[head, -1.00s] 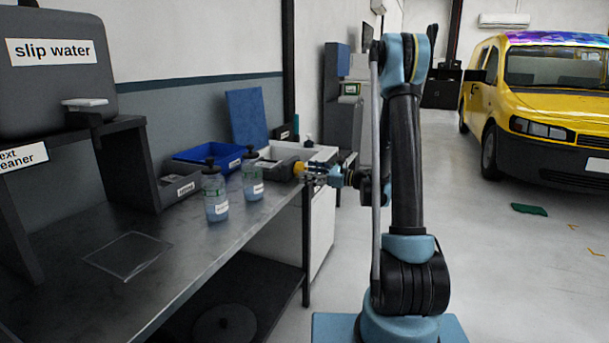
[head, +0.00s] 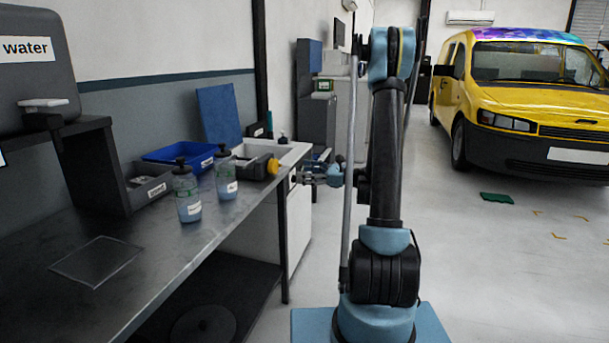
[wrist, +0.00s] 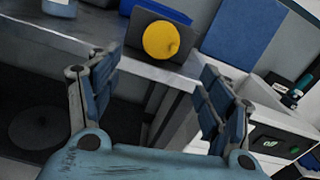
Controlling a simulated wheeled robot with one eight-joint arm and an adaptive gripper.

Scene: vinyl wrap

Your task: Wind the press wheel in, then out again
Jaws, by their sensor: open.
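The press wheel is a round yellow knob (head: 273,166) on the end of a dark grey block (head: 257,160) at the far end of the bench. In the wrist view the yellow knob (wrist: 161,40) faces me on the grey block, just beyond the fingertips and roughly centred between them. My gripper (head: 298,178) is to the right of the wheel in the head view. In the wrist view my gripper (wrist: 157,66) has its blue fingers spread wide, empty and apart from the wheel.
Two labelled bottles (head: 187,196) stand on the metal bench (head: 150,262) left of the wheel. Behind are a grey bin (head: 150,190), a blue tray (head: 160,153) and a blue board (head: 218,116). A yellow van (head: 530,100) stands on the right. The floor between is mostly open.

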